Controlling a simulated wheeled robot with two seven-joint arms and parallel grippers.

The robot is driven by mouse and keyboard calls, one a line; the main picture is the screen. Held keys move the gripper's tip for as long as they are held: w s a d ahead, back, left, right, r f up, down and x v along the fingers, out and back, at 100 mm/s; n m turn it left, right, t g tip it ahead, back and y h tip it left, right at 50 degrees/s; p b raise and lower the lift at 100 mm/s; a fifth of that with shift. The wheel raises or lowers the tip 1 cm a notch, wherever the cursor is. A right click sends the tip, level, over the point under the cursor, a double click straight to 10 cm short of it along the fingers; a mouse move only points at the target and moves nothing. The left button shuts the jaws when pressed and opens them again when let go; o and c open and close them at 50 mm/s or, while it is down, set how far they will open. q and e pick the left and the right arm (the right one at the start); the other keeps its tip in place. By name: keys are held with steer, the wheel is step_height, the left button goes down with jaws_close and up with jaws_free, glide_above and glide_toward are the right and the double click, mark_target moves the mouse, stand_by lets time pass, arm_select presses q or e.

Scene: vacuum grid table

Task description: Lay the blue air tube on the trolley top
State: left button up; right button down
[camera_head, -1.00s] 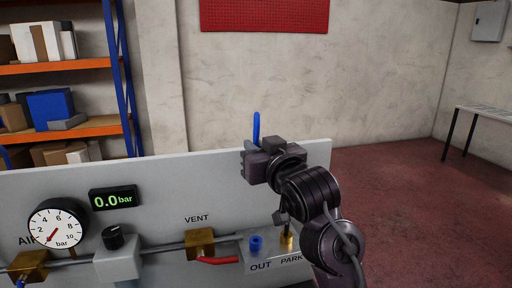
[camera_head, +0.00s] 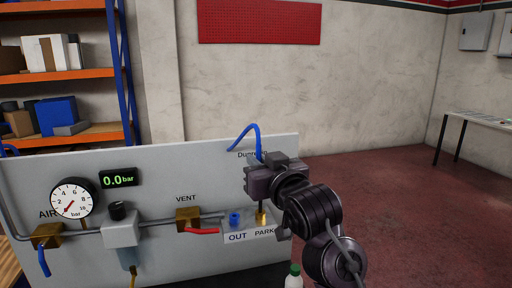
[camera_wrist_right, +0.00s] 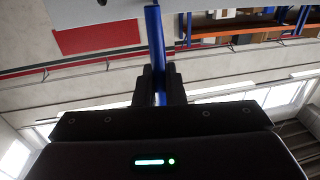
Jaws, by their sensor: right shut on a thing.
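The blue air tube (camera_head: 247,129) rises from my right gripper (camera_head: 262,165) in the head view and arches over to the left, its far end near the top of the grey panel. My right gripper is shut on it; in the right wrist view the tube (camera_wrist_right: 154,35) stands between the two fingers (camera_wrist_right: 160,88). The gripper appears in front of the panel's upper right corner. I cannot make out the trolley top for certain. My left gripper is not in view.
The grey panel (camera_head: 150,180) carries a gauge (camera_head: 72,200), a 0.0 bar display (camera_head: 118,177), brass fittings and a red lever (camera_head: 202,231). A green-capped bottle (camera_head: 293,279) stands at the bottom. Open floor (camera_head: 400,220) lies to the right.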

steer(key=s+d+f+m+h+b, duration=0.15)
steer(key=d+f, duration=0.25)
steer(key=f, duration=0.6)
steer(key=s+d+f+m+h+b, duration=0.1)
steer(key=s+d+f+h, duration=0.1)
steer(key=d+f, duration=0.5)
steer(key=s+d+f+m+h, duration=0.1)
steer(key=s+d+f+h, duration=0.1)
steer(key=s+f, duration=0.3)
steer(key=s+d+f+m+t+h+b, duration=0.1)
steer(key=s+d+f+h, duration=0.1)
steer(key=s+d+f, duration=0.3)
step_height(320, 180, down, 4)
steer(key=shift+f+t, duration=0.1)
steer(key=shift+t, duration=0.2)
steer(key=shift+b, duration=0.3)
